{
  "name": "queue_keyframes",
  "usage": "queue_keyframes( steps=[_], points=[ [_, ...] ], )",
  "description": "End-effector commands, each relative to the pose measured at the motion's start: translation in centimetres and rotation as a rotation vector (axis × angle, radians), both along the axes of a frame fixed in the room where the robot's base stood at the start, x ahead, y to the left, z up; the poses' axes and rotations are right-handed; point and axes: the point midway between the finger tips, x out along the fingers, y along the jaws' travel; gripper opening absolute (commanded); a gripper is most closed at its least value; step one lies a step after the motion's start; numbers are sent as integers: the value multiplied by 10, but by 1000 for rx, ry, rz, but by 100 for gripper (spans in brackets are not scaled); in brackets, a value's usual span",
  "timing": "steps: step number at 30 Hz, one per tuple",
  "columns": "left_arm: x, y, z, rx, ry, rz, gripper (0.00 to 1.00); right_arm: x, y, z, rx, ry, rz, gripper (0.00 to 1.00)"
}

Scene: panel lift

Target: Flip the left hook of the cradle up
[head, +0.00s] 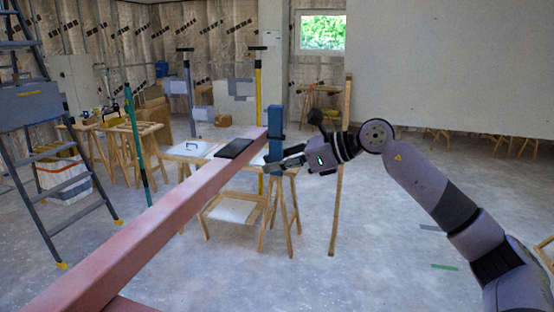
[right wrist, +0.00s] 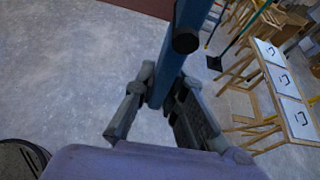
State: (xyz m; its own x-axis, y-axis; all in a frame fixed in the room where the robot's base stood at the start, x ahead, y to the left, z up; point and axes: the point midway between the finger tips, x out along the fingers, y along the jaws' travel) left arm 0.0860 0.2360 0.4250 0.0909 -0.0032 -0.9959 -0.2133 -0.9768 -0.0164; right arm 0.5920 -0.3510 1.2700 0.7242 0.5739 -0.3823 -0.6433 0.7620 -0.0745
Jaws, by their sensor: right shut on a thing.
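A long pink-red beam (head: 150,235) runs from the lower left to the middle of the head view. A blue upright bar (head: 275,118) stands at its far end; I cannot tell which hook of the cradle it is. The bar also shows in the right wrist view (right wrist: 175,70), with a black round end cap. My right gripper (head: 280,160) is shut on the blue bar at its lower part, with its fingers (right wrist: 160,90) on either side. The left gripper is not in view.
A dark flat piece (head: 234,149) lies on the beam near its far end. A stepladder (head: 40,150) stands at the left. A trestle table (head: 190,149) stands behind the beam. A wooden post (head: 341,190) rises behind my right arm. Much grey floor is clear at the right.

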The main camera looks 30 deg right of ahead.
Motion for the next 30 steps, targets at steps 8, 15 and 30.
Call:
queue_keyframes(
  steps=[8,15,30],
  points=[
    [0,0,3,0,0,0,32,-2,2,0,60,51,0,0],
    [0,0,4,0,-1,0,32,-2,3,0,72,59,0,0],
    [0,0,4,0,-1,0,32,-2,3,0,71,59,1,28]
  ],
)
